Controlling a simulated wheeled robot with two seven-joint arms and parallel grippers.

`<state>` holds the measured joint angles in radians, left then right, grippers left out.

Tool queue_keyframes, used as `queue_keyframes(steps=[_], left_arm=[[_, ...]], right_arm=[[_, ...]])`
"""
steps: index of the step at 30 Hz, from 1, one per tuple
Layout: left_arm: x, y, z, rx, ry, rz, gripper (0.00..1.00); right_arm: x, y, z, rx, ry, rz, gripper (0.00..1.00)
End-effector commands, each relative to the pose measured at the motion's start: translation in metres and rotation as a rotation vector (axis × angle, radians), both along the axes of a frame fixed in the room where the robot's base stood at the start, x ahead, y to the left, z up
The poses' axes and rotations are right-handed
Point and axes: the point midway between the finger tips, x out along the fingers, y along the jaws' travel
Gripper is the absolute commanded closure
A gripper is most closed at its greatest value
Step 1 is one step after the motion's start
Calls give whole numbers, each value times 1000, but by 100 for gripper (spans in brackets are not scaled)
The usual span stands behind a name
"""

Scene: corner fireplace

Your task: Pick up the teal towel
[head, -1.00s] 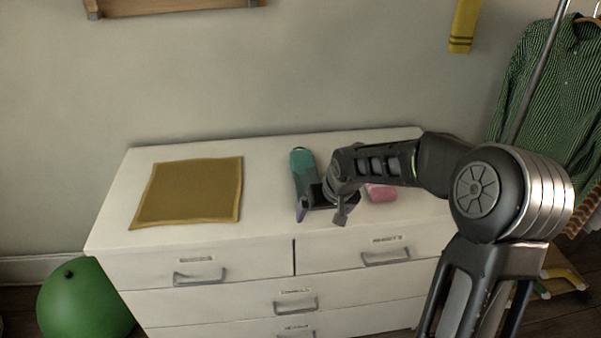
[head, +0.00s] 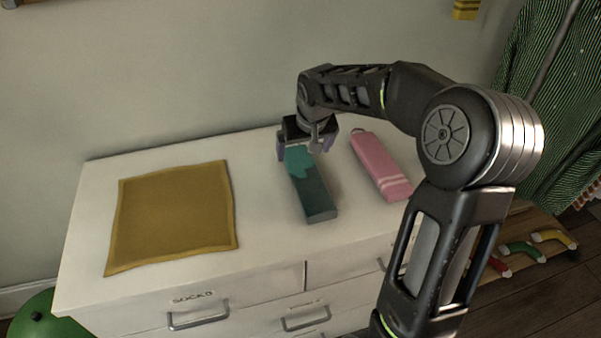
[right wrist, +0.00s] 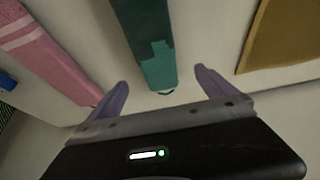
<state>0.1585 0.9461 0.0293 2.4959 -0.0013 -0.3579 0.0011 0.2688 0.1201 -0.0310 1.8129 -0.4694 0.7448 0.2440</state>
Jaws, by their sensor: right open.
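The teal towel (head: 307,178) is a long folded strip with a darker teal near part. It lies on top of the white dresser. My right gripper (head: 303,156) is at its far end, with one finger on each side in the head view. In the right wrist view, the towel (right wrist: 148,45) ends between the two open fingers of my right gripper (right wrist: 162,92), with gaps on both sides. I cannot tell the gripper's exact height above the dresser. My left gripper is not in view.
A pink towel (head: 380,165) lies to the right of the teal one, close to my arm. A mustard cloth (head: 172,215) lies flat at the left of the white dresser (head: 262,262). A wall stands behind. A green ball (head: 40,320) is at lower left.

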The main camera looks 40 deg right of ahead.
Motion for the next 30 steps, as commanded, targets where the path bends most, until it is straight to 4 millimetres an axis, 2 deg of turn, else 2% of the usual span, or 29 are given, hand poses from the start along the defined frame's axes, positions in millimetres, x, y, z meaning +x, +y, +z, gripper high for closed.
queue_keyframes(steps=[5,13,23,30], left_arm=[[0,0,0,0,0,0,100],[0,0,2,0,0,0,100],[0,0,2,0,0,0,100],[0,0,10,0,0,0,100]], right_arm=[[0,0,-2,0,1,0,5],[9,-4,-23,1,1,-1,5],[10,-4,-26,0,1,0,5],[17,-11,-53,1,5,0,5]])
